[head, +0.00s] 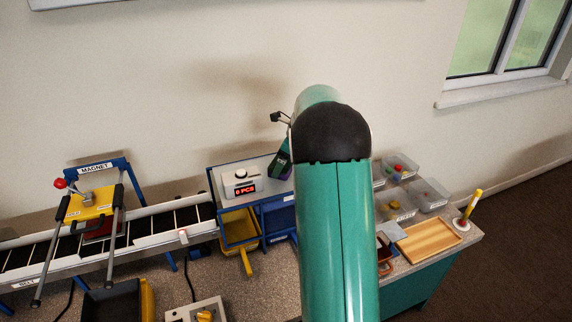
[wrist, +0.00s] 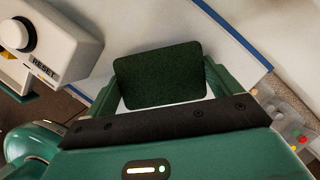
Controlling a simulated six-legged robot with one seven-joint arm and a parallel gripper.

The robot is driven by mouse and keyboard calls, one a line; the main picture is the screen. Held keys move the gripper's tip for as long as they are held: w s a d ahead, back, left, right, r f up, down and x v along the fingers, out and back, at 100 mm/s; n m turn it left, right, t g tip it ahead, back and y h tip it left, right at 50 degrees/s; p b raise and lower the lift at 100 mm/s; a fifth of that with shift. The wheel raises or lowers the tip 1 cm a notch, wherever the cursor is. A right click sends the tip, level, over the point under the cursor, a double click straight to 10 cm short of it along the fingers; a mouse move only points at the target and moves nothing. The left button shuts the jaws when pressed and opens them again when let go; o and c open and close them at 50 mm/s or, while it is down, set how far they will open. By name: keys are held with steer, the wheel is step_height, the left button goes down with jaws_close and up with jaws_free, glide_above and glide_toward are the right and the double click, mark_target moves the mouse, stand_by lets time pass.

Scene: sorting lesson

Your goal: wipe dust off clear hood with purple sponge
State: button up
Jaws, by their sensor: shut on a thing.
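My gripper (head: 283,162) is above the right part of the pale counting unit (head: 262,166), partly hidden behind my arm. It is shut on the sponge, whose dark green face (wrist: 158,75) fills the space between the two fingers in the wrist view. A small bit of purple (head: 287,174) shows below the gripper in the head view. The sponge is over a pale, blue-edged surface (wrist: 225,50); I cannot tell whether it touches it. I cannot make out the clear hood's outline or any dust on it.
A white box with a RESET button (wrist: 15,34) stands close at the left in the wrist view. A belt (head: 150,225) with a MAGNET frame (head: 97,168) is at the left. Clear bins (head: 428,194) and a wooden tray (head: 430,241) are at the right.

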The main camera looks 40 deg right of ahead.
steer(key=shift+w+d, duration=0.25)
steer(key=shift+w, duration=0.7)
steer(key=shift+w+d, duration=0.25)
steer(key=shift+w, duration=0.7)
steer(key=shift+r, duration=3)
steer(key=shift+r, duration=1.5)
steer(key=shift+f, duration=0.1)
steer(key=shift+f, duration=3.45)
